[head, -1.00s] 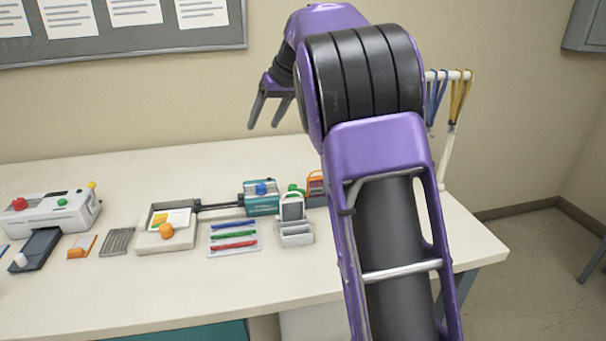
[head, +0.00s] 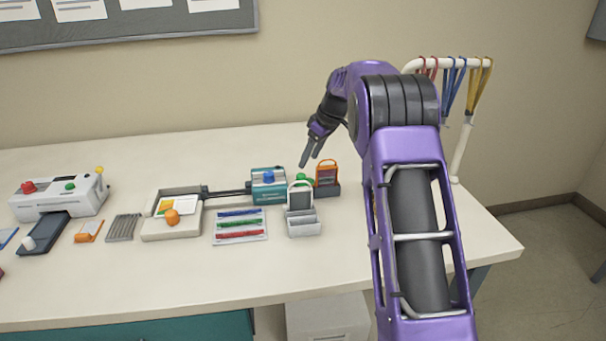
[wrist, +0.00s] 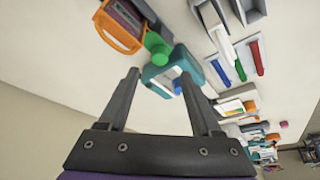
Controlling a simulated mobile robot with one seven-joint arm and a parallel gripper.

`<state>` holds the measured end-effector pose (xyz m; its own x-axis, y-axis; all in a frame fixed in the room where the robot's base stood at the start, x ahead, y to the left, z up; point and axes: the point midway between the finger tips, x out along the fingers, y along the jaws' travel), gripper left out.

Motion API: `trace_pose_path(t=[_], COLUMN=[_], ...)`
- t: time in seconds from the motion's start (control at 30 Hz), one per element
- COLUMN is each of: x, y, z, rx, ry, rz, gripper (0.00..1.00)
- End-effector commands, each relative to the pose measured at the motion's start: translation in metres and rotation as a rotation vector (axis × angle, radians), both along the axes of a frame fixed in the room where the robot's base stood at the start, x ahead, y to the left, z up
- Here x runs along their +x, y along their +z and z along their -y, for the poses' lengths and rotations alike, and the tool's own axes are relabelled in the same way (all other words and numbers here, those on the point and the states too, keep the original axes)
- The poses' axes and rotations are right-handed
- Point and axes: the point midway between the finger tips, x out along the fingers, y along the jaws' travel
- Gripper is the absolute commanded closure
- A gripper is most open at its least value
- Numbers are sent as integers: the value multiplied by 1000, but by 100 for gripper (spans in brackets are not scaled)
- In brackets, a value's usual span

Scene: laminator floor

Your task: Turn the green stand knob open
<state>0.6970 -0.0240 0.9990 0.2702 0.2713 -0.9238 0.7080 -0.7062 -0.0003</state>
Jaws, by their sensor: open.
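The green stand knob (head: 302,179) shows in the head view on the table, between the teal unit (head: 268,190) and the orange-framed holder (head: 327,176), and partly behind a grey-and-white stand (head: 300,199). In the wrist view the green knob (wrist: 157,46) lies just beyond my fingertips, close to the gap between them. My gripper (head: 311,163) is open and empty, pointing down above and near the knob. Its two fingers also show spread apart in the wrist view (wrist: 158,62). They appear apart from the knob, though the exact distance is hard to tell.
A blue knob (head: 268,177) sits on the teal unit. The colored pens (head: 239,226) lie on a card in front. A white laminator (head: 60,195) stands at far left. A rack with hanging lanyards (head: 458,150) stands at right. The table front is clear.

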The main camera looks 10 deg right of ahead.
Motion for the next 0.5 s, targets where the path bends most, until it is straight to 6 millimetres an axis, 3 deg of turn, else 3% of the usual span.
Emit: trace_pose_path(t=[0.03,0.2,0.5], x=[3,11,19], y=[-13,-41,-64], z=[-4,-12,-19], rx=[0,-1,0], ry=[1,0,-1], rz=[-4,-2,0], gripper=[35,35,35])
